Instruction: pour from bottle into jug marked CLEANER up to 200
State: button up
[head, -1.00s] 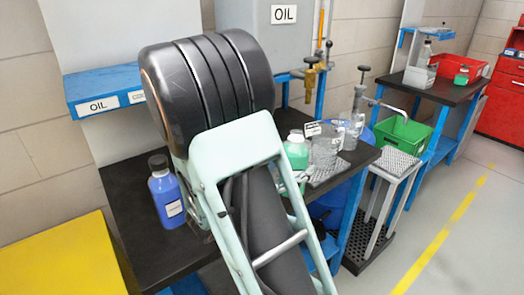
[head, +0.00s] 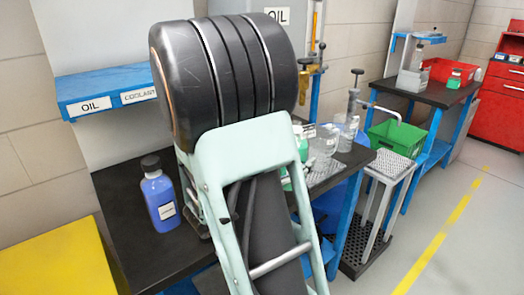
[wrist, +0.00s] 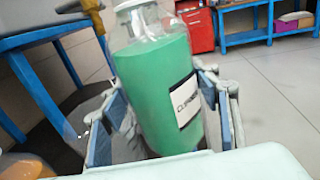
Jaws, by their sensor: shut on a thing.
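My gripper (wrist: 162,112) is shut on a green bottle (wrist: 155,85) with a clear upper part, a pale cap and a white label. The label is only partly readable in the wrist view. The bottle looks slightly tilted there. In the head view my arm hides most of the bottle and the gripper; only a bit of green shows. A clear jug (head: 323,148) stands on the metal grating at the bench's right, just right of the bottle. A second clear vessel (head: 347,132) stands behind it. I cannot read their markings or levels.
A blue bottle (head: 159,196) with a dark cap stands on the black bench (head: 125,235), left of my arm. A blue shelf (head: 110,92) with OIL and COOLANT signs is above. A pump with a spout (head: 355,95), a green bin (head: 398,138) and a perforated stand (head: 393,165) are at right.

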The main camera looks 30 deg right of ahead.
jog(key=shift+r+p, duration=0.25)
jog(key=shift+p, duration=0.2)
jog(key=n+p, duration=0.2)
jog(key=p, duration=0.1)
jog(key=shift+r, duration=0.35)
jog(key=n+p, duration=0.1)
jog(key=p, duration=0.2)
jog(key=n+y+p, duration=0.1)
jog(key=n+p, duration=0.1)
jog(key=p, duration=0.1)
jog(key=shift+w+g, duration=0.3)
jog(key=shift+g, duration=0.1)
jog(key=n+p, duration=0.1)
jog(key=p, duration=0.1)
jog(key=shift+w+r+n+y+p, duration=0.15)
jog(key=shift+r+n+y+p, duration=0.15)
jog(key=shift+n+p, duration=0.1)
jog(key=shift+s+f+n+g+p, duration=0.2)
jog(key=shift+f+n+g+p, duration=0.15)
jog(key=shift+f+n, duration=0.35)
jog(key=shift+s+f+n+g+y+p, duration=0.25)
jog(key=shift+s+f+n+y+p, duration=0.1)
jog(key=shift+f+n+p, duration=0.25)
dwell(0.5)
jog(key=shift+s+r+n+g+p, duration=0.15)
jog(key=shift+r+n+p, duration=0.25)
jog(key=shift+p, duration=0.45)
jog(key=shift+s+r+n+g+p, duration=0.15)
jog(key=shift+r+n+p, duration=0.2)
jog(key=shift+p, duration=0.45)
